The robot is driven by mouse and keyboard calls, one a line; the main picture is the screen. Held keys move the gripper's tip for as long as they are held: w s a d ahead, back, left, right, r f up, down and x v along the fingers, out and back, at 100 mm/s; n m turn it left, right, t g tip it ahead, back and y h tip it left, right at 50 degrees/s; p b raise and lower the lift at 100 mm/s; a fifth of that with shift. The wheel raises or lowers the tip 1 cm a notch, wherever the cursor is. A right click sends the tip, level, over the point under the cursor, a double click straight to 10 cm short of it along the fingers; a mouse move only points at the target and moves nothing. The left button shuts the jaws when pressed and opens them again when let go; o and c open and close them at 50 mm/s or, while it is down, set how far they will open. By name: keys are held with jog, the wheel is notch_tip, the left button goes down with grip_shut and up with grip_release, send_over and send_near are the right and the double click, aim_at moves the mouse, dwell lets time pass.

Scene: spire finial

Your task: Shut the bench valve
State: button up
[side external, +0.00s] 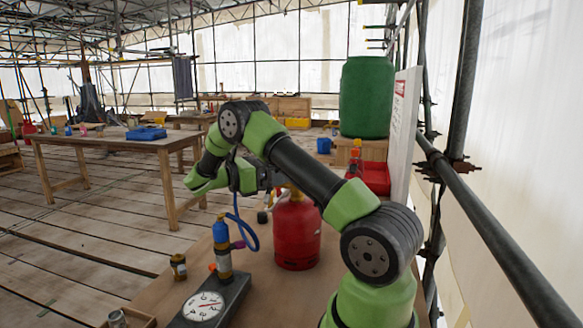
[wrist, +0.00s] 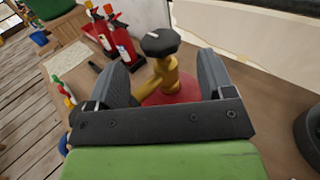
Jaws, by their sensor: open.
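A brass valve (wrist: 162,75) with a dark faceted handwheel (wrist: 160,42) stands on top of a red gas cylinder (side external: 297,235). In the side external view my arm hides most of the valve. My gripper (wrist: 161,62) is open, with one finger on each side of the brass valve in the wrist view. The handwheel shows beyond the fingertips, and I see no finger touching it. In the side external view my gripper (side external: 268,178) is just above the cylinder's top.
Red canisters (wrist: 122,45) stand behind the valve. A scaffold rail (side external: 490,245) runs at right.

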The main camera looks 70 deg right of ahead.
jog(key=v, duration=0.3)
jog(key=shift+w+a, duration=0.25)
jog(key=s+a+r+m+t+y, duration=0.2)
jog(key=s+a+m+t+y, duration=0.1)
jog(key=a, duration=0.6)
jog(key=s+a+r+m+t+y, duration=0.3)
jog(key=s+a+m+t+y, duration=0.1)
jog(key=a+t, duration=0.5)
jog(key=s+a+r+m+t+y, duration=0.3)
jog(key=s+a+m+t+y, duration=0.1)
jog(key=a+t+y, duration=0.3)
jog(key=a+m+t, duration=0.1)
jog(key=a, duration=0.1)
jog(key=shift+a+m+y, duration=0.3)
jog(key=shift+a+m, duration=0.1)
jog(key=shift+s, duration=0.15)
